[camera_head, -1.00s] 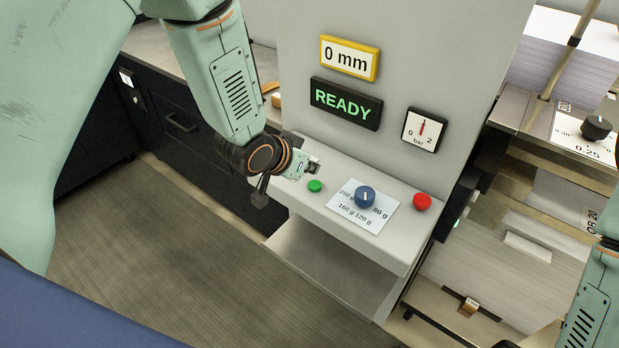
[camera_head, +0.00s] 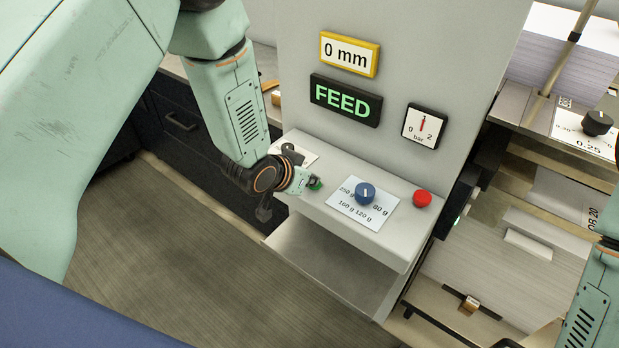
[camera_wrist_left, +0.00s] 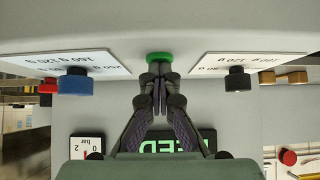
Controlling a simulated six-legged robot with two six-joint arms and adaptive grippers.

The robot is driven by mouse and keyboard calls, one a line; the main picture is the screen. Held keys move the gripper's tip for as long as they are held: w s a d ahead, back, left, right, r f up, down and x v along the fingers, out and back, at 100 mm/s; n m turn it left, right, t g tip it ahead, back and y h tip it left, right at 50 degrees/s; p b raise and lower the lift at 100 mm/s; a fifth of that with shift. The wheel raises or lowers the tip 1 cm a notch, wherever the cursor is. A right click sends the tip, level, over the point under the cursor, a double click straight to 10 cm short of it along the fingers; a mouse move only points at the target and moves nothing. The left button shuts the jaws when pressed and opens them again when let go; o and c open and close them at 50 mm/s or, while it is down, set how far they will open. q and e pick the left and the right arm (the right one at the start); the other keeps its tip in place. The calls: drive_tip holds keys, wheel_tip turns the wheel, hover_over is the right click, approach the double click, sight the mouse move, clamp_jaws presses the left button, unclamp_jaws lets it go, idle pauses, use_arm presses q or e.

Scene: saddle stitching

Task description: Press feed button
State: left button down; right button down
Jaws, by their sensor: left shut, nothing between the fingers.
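The green button (camera_head: 317,187) sits on the grey control panel's ledge. In the left wrist view the green button (camera_wrist_left: 160,56) is right at the tips of my left gripper (camera_wrist_left: 159,80). My left gripper (camera_head: 311,183) is shut and empty, its fingertips at the button and apparently touching it, partly covering it in the head view. How far the button is pushed in cannot be told. The display (camera_head: 346,100) reads "FEED" in green. Part of my right arm shows at the right edge; its gripper is out of view.
A blue knob (camera_head: 365,194) on a white grammage card and a red button (camera_head: 422,198) stand to the right of the green button. A black knob (camera_wrist_left: 237,79) shows in the left wrist view. Above are a "0 mm" display (camera_head: 349,55) and a bar gauge (camera_head: 424,128).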

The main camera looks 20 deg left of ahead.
sight(310, 189)
use_arm(q)
drive_tip(key=shift+s+f, duration=0.5)
drive_tip(key=shift+w+f, duration=0.1)
drive_tip(key=shift+f, duration=0.05)
drive_tip(key=r+p, duration=0.3)
drive_tip(key=w+r+p, duration=0.1)
drive_tip(key=r, duration=0.1)
drive_tip(key=shift+r, duration=0.1)
drive_tip(key=shift+v, duration=5.2)
drive_tip(key=s+a+f+n+g+y+b, duration=0.1)
drive_tip(key=s+f+g+b, duration=0.3)
drive_tip(key=s+f+b, duration=0.5)
drive_tip(key=s+a+f+n+g+y+b, duration=0.2)
drive_tip(key=s+f+b, duration=0.8)
drive_tip(key=s+f, duration=1.2)
wheel_tip(310, 189, down, 8)
drive_tip(key=n+g, duration=0.1)
drive_tip(key=g, duration=0.1)
drive_tip(key=shift+a+f+g, duration=0.2)
drive_tip(key=shift+g, duration=0.1)
